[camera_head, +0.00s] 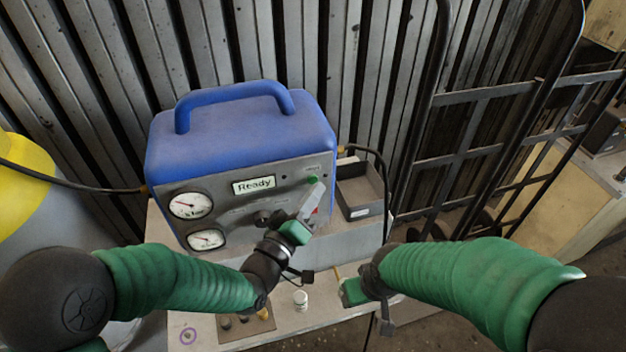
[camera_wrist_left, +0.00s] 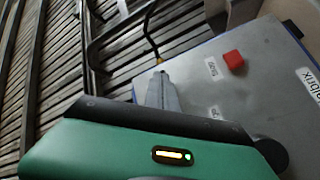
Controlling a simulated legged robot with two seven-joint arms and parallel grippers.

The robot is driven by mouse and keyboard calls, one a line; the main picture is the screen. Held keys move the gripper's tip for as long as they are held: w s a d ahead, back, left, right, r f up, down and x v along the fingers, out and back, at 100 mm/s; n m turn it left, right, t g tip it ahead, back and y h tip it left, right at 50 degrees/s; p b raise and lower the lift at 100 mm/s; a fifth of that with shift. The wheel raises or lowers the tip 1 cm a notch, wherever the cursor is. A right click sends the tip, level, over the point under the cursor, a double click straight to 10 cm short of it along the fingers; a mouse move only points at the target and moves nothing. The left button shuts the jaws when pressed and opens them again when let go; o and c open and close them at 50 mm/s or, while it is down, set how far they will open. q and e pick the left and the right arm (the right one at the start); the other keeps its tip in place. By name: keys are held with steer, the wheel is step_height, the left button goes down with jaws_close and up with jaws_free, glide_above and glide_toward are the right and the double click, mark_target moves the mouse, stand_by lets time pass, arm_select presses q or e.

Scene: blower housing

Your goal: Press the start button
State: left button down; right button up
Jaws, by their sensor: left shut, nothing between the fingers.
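A green button (camera_head: 312,180) sits at the panel's upper right. My left gripper (camera_head: 317,188) is shut and empty, its grey fingertips at or just in front of the panel beside the green button; I cannot tell if they touch it. In the left wrist view the shut fingers (camera_wrist_left: 160,80) point at the panel, and a red button (camera_wrist_left: 233,60) with a label stands to their right. The green button is not visible there. My right gripper (camera_head: 342,280) hangs low over the bench.
A grey open box (camera_head: 362,192) stands right of the housing. A small white container (camera_head: 300,300) and a tray with round parts (camera_head: 245,320) are at the bench front. A black hand truck (camera_head: 470,150) leans at the right.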

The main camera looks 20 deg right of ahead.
arm_select(q)
steer(key=shift+w, duration=0.1)
stand_by(0.3)
steer(key=shift+w, duration=0.35)
stand_by(0.4)
steer(key=shift+s+r, duration=0.1)
steer(key=shift+s, duration=0.4)
steer(key=s, duration=0.6)
steer(key=shift+d, duration=0.1)
stand_by(0.5)
